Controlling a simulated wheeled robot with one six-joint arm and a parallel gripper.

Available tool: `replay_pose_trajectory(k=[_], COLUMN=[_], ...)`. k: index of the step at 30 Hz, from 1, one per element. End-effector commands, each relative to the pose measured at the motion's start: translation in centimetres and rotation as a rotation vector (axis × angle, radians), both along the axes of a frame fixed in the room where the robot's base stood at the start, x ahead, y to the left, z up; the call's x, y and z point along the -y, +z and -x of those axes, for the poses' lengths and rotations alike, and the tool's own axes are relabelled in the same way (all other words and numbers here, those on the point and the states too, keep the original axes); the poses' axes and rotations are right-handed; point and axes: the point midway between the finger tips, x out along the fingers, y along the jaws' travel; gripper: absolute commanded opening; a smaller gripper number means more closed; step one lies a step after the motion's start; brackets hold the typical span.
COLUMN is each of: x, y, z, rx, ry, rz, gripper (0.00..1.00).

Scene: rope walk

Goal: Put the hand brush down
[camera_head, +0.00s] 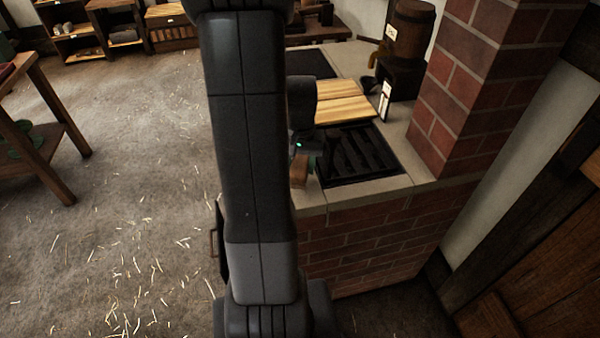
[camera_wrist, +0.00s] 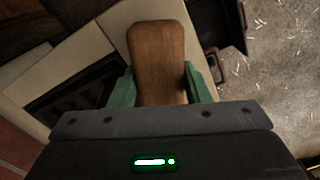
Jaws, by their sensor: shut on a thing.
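The hand brush (camera_wrist: 157,55) shows in the wrist view as a brown wooden piece between the green fingers of my gripper (camera_wrist: 160,88). My gripper is shut on it. Its bristles are not visible. In the head view a bit of the brush's wood (camera_head: 300,170) shows beside my arm, at the front left corner of the brick stove (camera_head: 360,240). My arm hides most of the gripper and the brush there. I cannot tell whether the brush touches the stove's pale stone top (camera_head: 375,192).
A black grate (camera_head: 360,155) is set in the stove top, with wooden boards (camera_head: 342,109) behind it. A brick pillar (camera_head: 478,85) rises at the right. A barrel-like wooden vessel (camera_head: 408,32) stands at the back. A wooden table (camera_head: 40,130) is at the left. The straw-strewn floor between is open.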

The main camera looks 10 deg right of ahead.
Motion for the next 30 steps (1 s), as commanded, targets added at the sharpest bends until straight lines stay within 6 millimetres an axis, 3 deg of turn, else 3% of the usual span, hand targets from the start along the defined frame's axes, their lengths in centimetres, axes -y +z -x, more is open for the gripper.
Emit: replay_pose_trajectory(k=[7, 20, 21, 24, 30], x=[0.0, 0.0, 0.0, 0.0, 0.0], y=[-3.1, -3.9, -4.0, -3.8, -3.8], z=[0.0, 0.0, 0.0, 0.0, 0.0], rx=[-0.003, 0.000, 0.000, 0.000, -0.001], ry=[0.000, 0.000, 0.000, 0.000, 0.000], rz=[0.000, 0.000, 0.000, 0.000, 0.000], gripper=[0.14, 0.14, 0.45, 0.65, 0.65])
